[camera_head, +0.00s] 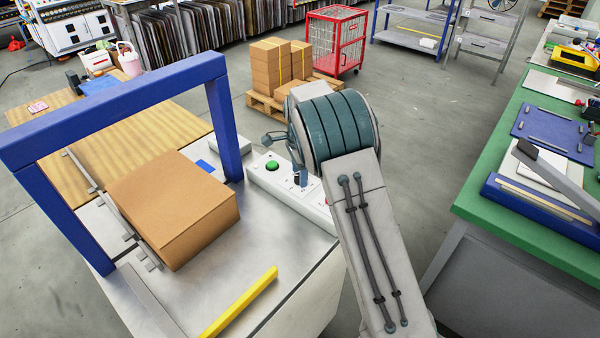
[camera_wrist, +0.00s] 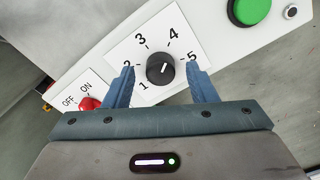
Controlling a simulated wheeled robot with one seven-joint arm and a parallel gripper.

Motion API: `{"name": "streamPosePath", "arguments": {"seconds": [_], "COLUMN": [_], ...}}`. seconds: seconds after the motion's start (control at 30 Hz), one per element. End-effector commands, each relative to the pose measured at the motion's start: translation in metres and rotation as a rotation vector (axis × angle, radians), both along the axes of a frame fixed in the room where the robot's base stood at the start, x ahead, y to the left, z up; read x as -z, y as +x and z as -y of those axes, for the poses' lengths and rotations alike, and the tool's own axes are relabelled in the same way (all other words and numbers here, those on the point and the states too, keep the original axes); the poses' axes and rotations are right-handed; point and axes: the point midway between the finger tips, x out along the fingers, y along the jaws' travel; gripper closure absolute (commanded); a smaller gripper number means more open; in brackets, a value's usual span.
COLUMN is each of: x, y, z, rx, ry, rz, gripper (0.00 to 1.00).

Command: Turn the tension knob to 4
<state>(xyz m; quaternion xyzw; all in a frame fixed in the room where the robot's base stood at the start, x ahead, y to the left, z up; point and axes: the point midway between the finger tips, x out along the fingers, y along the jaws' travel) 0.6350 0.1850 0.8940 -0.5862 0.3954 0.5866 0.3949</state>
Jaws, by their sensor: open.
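The tension knob (camera_wrist: 160,68) is a round black dial with a white pointer line, on a white plate (camera_wrist: 118,52) marked 1 to 5. In the wrist view its line points up and slightly right, roughly toward the 4; I cannot tell whether it is exactly there. My gripper (camera_wrist: 160,70) is open, with one blue finger left of the knob and one right of it. Gaps show on both sides and neither finger touches it. The fingers cover part of the plate near the 2 and 5. In the head view my arm hides much of the panel (camera_head: 262,177).
A red switch (camera_wrist: 89,104) marked OFF and ON lies close to the left finger. A green button (camera_wrist: 248,10) is at the upper right. In the head view a cardboard box (camera_head: 170,200) sits under a blue gantry (camera_head: 130,100), and a green-topped bench (camera_head: 480,190) stands right.

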Motion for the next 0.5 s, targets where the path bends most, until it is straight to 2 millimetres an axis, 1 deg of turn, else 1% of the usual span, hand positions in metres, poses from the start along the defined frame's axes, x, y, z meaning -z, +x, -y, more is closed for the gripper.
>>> {"name": "streamPosePath", "arguments": {"seconds": [0.17,0.4,0.5], "x": [-0.029,-0.085,-0.104], "y": [0.001,0.0,0.0], "z": [0.0,0.0,0.0], "rx": [0.0,-0.001,0.0], "ry": [0.002,0.001,0.001], "rz": [0.006,0.005,0.004], "gripper": [0.48,0.48,0.48]}}
